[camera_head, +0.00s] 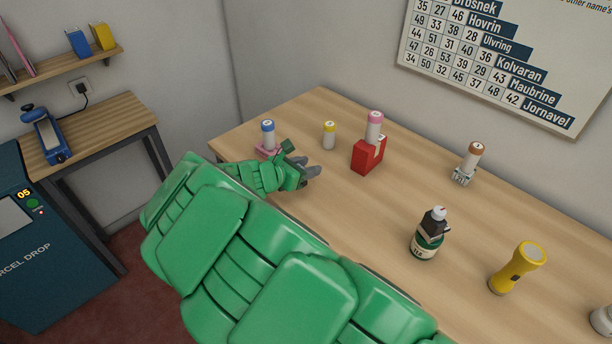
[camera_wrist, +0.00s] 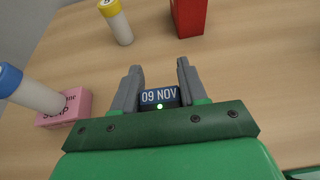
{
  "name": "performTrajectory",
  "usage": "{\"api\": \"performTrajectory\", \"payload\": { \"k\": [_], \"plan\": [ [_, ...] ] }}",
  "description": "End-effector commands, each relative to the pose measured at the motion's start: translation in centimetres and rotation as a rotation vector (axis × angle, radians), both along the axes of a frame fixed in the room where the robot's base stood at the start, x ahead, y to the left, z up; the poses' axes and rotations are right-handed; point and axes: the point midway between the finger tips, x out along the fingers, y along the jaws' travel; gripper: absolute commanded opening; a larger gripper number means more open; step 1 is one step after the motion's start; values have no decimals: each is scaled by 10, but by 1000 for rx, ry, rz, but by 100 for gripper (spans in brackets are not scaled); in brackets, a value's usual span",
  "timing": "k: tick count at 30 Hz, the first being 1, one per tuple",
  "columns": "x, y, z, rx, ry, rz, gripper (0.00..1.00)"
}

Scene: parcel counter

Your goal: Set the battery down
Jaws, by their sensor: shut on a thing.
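My gripper (camera_wrist: 159,72) is shut on a small dark block (camera_wrist: 160,96) with white lettering "09 NOV". The block lies between the two grey fingers. It is the only thing in my grip, and no other battery is plain to see; its lettering alone does not tell me what it is. In the head view my gripper (camera_head: 312,171) is over the counter (camera_head: 340,210) near its left front edge, and the block cannot be made out there. I cannot tell whether it touches the counter.
A blue-topped white cylinder (camera_head: 268,133) stands at a pink box (camera_wrist: 72,106) left of my gripper. Beyond are a yellow-topped cylinder (camera_head: 329,136) and a red box (camera_head: 368,157) under a pink-topped cylinder (camera_head: 374,127). A bottle (camera_head: 427,243) and yellow torch (camera_head: 516,268) stand farther right.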

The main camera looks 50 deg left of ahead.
Motion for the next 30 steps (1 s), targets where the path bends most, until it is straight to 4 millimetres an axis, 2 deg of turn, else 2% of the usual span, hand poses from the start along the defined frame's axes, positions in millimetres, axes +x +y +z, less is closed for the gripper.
{"api": "performTrajectory", "payload": {
  "k": [7, 20, 21, 25, 30],
  "plan": [
    [0, 0, -30, -3, 1, 0, 9],
    [0, 0, -35, -1, 0, 0, 9],
    [0, 0, -35, -1, 1, 0, 48],
    [0, 0, -35, -1, 1, 0, 68],
    [0, 0, -34, -1, 1, 0, 68]
  ]
}}
